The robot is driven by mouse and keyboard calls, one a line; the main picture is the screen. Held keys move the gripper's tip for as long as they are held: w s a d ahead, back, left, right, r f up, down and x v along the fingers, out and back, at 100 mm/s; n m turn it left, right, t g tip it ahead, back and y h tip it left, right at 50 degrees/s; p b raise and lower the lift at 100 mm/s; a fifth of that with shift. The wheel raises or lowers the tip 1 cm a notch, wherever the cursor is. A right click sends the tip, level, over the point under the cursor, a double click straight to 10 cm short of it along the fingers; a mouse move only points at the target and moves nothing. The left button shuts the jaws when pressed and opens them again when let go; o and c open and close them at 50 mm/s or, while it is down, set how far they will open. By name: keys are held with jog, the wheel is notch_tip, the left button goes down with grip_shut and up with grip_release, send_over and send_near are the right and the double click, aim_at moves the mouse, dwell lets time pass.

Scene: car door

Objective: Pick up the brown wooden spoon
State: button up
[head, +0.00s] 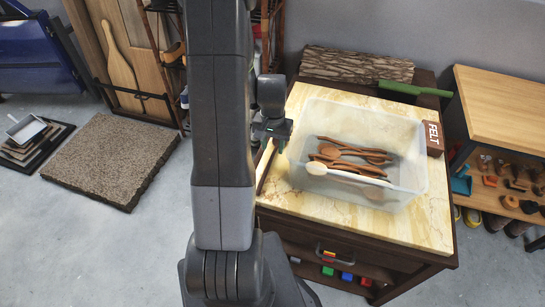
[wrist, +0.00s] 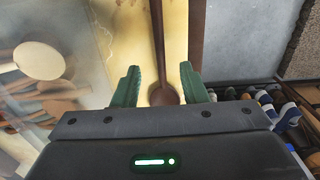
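A brown wooden spoon (wrist: 158,45) shows in the wrist view on the pale marbled tabletop, outside the clear bin. Its handle runs away from me, and its bowl lies low in the picture between my fingers. My gripper (wrist: 160,88) is open, with one green finger on each side of the bowl and a gap on both sides. I cannot tell its height above the spoon. In the head view my gripper (head: 271,130) is at the left side of the bin, and my arm hides part of that table edge.
The clear plastic bin (head: 408,190) holds several brown spoons and a pale one (head: 345,175). A FELT box (head: 433,138), a green-handled tool (head: 414,89) and a bark-like block (head: 357,65) are around it. A shoe rack (wrist: 265,95) stands beyond the table edge.

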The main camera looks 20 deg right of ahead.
aim_at(273, 154)
jog(key=shift+f, duration=1.9)
jog(key=shift+c, duration=0.2)
grip_shut()
jog(key=shift+r, duration=0.1)
